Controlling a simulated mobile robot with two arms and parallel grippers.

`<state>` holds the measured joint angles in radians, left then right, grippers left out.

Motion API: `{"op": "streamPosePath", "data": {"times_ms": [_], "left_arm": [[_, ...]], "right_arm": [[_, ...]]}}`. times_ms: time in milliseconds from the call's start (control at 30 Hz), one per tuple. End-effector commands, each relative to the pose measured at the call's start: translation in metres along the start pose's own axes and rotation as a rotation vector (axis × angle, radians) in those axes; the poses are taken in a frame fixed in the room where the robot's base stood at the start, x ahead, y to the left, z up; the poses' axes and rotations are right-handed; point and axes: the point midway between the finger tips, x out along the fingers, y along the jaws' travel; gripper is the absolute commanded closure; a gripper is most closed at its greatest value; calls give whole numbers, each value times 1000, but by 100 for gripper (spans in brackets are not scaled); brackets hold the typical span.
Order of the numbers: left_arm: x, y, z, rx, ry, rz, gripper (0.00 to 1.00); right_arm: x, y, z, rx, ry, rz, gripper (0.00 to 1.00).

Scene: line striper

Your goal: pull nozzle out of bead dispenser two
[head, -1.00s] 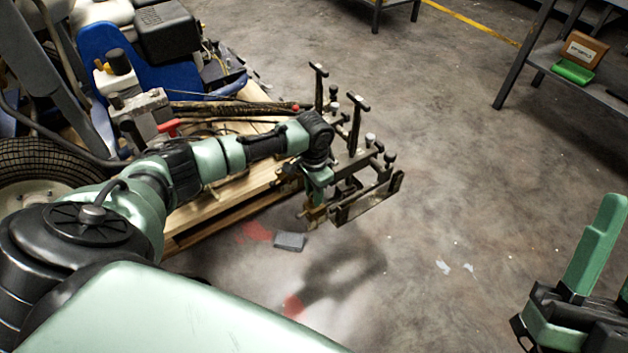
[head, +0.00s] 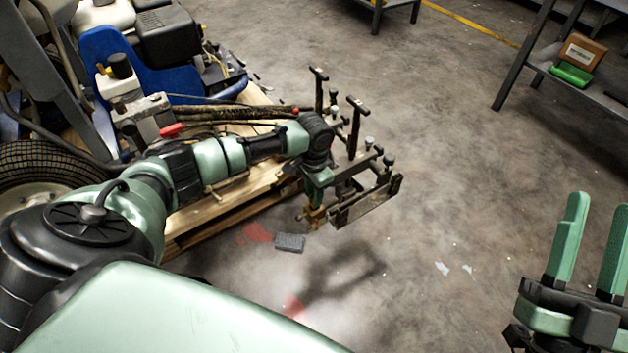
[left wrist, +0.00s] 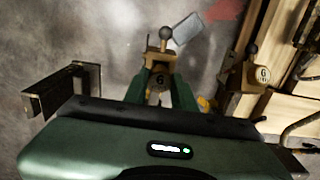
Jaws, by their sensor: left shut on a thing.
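My left gripper (head: 317,190) is at the near end of the dark metal dispenser rack (head: 365,210), which has several upright T-handles and round knobs. In the left wrist view its green fingers (left wrist: 160,80) are shut on a brass-coloured nozzle block (left wrist: 160,62) with a round ball knob and a small marked disc. The nozzle also shows below the gripper in the head view (head: 314,214). I cannot tell whether it still touches the rack. A second brass block (left wrist: 262,76) with a similar disc and knob stands to the right. My right gripper (head: 592,245) is open and empty.
A wooden pallet (head: 235,205) with a blue-framed machine (head: 100,45) stands left of the rack. A grey block (head: 289,242) lies on the floor by red paint. A shelf (head: 590,90) at upper right holds a brown box and green item. The floor between is clear.

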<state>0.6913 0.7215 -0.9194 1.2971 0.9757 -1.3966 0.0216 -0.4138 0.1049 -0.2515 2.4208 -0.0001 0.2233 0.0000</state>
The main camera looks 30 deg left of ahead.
Motion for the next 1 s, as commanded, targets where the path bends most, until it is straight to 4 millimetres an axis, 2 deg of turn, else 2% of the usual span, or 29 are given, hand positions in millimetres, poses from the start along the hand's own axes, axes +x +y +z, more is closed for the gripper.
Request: {"op": "streamPosePath", "data": {"times_ms": [1000], "left_arm": [[-10, 0, 0, 0, 0, 0, 100]], "right_arm": [[-5, 8, 48, -16, -270, 14, 60]]}}
